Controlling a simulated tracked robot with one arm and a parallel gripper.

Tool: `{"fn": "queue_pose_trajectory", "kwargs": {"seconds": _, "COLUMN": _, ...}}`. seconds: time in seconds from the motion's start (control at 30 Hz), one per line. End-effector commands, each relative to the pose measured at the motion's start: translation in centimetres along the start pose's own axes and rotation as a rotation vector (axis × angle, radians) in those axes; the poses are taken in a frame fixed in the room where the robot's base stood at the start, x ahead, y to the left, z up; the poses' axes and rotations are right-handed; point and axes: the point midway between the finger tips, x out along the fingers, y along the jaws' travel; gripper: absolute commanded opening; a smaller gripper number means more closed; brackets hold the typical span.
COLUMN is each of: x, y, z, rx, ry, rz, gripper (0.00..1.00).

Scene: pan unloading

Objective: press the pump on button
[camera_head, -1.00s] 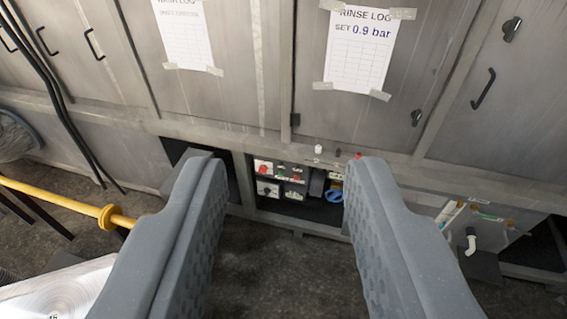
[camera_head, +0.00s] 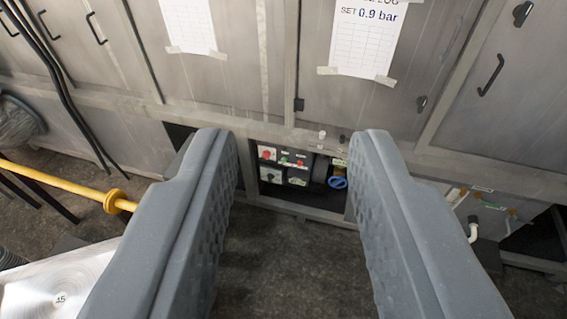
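A control panel (camera_head: 284,180) sits in a dark recess low in the metal cabinet wall, between my fingers in the view. It carries a red knob or button (camera_head: 266,153) at the upper left, small green (camera_head: 284,160) and red (camera_head: 300,162) buttons to its right, and a black switch (camera_head: 270,177) below. The labels are too small to read, so I cannot tell which button is pump on. My gripper (camera_head: 290,145) is open and empty, its two grey fingers wide apart. The panel is beyond the fingertips, not touched.
A blue round handle (camera_head: 338,182) is right of the panel. A yellow pipe (camera_head: 75,186) with a flange is at left, above a pale round-marked surface (camera_head: 58,290). A white pipe elbow (camera_head: 473,232) is at right. Dark floor (camera_head: 285,265) lies open below the panel.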

Motion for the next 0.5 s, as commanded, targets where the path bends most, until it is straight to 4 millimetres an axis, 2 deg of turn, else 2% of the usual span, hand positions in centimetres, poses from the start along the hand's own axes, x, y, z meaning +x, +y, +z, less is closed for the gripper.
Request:
{"fn": "queue_pose_trajectory", "kwargs": {"seconds": 0.03, "x": 0.00, "y": 0.00, "z": 0.00, "rx": 0.000, "ry": 0.000, "rz": 0.000, "gripper": 0.18}}
{"fn": "queue_pose_trajectory", "kwargs": {"seconds": 0.1, "x": 0.00, "y": 0.00, "z": 0.00, "rx": 0.000, "ry": 0.000, "rz": 0.000, "gripper": 0.00}}
{"fn": "queue_pose_trajectory", "kwargs": {"seconds": 0.5, "x": 0.00, "y": 0.00, "z": 0.00, "rx": 0.000, "ry": 0.000, "rz": 0.000, "gripper": 0.00}}
